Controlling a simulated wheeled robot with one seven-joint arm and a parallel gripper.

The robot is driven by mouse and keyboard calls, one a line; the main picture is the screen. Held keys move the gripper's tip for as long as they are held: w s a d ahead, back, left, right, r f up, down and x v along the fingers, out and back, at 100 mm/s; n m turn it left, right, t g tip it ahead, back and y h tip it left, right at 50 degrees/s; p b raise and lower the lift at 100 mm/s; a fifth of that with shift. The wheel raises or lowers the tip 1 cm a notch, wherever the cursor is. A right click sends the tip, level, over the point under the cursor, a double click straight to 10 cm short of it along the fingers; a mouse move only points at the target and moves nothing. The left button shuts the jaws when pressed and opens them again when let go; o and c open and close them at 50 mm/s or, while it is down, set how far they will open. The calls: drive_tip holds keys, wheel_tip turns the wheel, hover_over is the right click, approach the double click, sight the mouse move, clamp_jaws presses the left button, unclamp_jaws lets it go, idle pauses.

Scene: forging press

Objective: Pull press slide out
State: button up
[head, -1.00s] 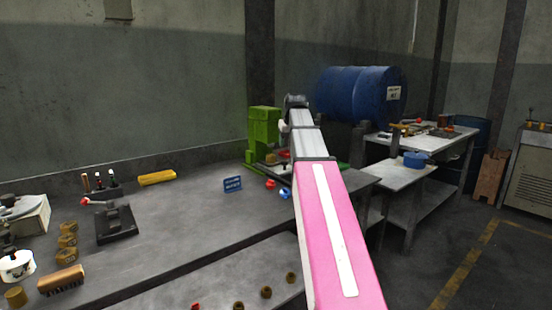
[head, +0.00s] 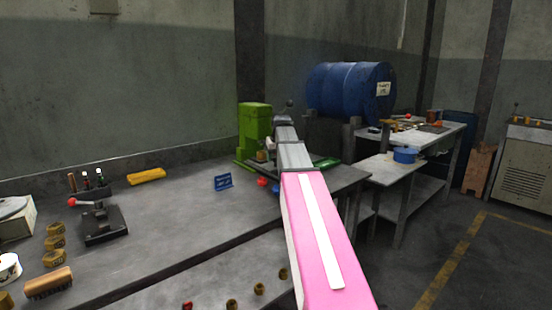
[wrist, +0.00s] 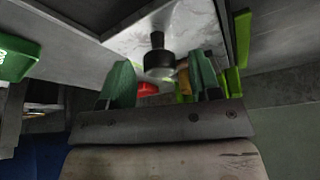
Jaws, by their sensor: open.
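The green press (head: 256,128) stands at the back right end of the workbench, beside my arm. In the wrist view a pale metal plate (wrist: 190,30) carries a dark round knob (wrist: 157,62); these look like part of the press slide, but I cannot be sure. My gripper (wrist: 163,78) is open, with its green fingers on either side of the knob. I cannot tell whether either finger touches it. My arm hides the gripper and most of the slide area in the head view.
A red object (wrist: 147,89) lies just beyond the fingers. The middle of the bench is clear.

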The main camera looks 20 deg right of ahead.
drive_tip(key=shift+f, duration=0.15)
clamp_jaws()
drive_tip(key=s+d, duration=0.1)
drive_tip(key=s, duration=0.3)
drive_tip(key=s+d, duration=0.2)
drive_tip(key=s, duration=0.1)
drive_tip(key=s+d, duration=0.1)
drive_tip(key=s, duration=0.3)
drive_tip(key=shift+s+d, duration=0.35)
unclamp_jaws()
drive_tip(key=v, duration=1)
drive_tip(key=shift+r, duration=0.4)
